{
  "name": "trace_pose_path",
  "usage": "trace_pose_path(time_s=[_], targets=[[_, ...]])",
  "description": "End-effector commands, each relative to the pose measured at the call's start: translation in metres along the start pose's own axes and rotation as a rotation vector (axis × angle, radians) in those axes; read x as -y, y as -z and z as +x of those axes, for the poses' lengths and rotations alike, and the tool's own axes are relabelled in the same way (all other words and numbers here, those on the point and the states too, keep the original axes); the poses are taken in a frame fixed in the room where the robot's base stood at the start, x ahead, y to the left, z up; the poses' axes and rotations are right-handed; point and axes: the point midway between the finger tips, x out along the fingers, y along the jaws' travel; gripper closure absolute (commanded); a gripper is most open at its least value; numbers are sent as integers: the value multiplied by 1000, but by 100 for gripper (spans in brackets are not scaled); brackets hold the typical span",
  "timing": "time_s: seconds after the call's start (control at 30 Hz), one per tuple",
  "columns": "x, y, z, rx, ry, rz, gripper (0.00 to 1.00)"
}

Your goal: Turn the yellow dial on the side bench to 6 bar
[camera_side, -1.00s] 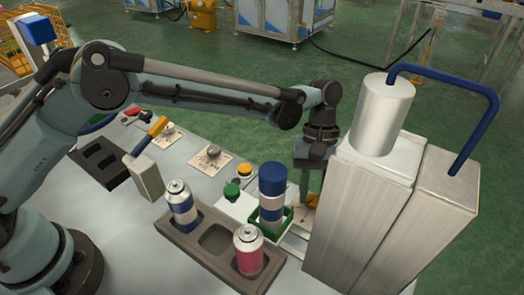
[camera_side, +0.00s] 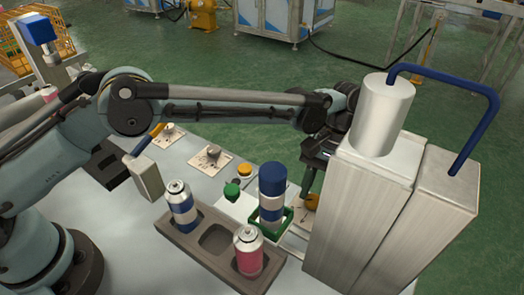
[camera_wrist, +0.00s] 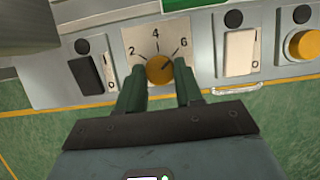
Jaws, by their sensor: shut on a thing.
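The yellow dial (camera_wrist: 160,70) sits on a pale plate marked 2, 4 and 6 in the wrist view. A short dark mark on it points up and right, toward the 6 side; its exact reading is hard to tell. My gripper (camera_wrist: 160,74) is shut on the dial, one green finger on each side. In the side view the dial (camera_side: 312,202) shows low beside the tall metal press, partly hidden. My gripper (camera_side: 308,182) reaches down to it there, with its wrist tilted and partly behind the press.
The tall metal press (camera_side: 360,200) with a blue pipe stands close to my gripper. A blue-capped can (camera_side: 272,190) stands in a green holder nearby. A dark tray (camera_side: 190,238) holds two cans. Rocker switches (camera_wrist: 240,52) and another yellow knob (camera_wrist: 303,46) flank the dial plate.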

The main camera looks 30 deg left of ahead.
Motion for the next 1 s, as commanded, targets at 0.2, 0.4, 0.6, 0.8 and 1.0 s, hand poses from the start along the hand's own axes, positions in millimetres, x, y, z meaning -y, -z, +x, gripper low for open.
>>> trace_pose_path(time_s=[0.2,0.4,0.6,0.8,1.0], targets=[[0,0,-1,0,1,3,95],[0,0,0,-1,1,2,51],[0,0,0,0,0,1,39],[0,0,-1,0,0,1,39],[0,0,-18,-1,0,0,39]])
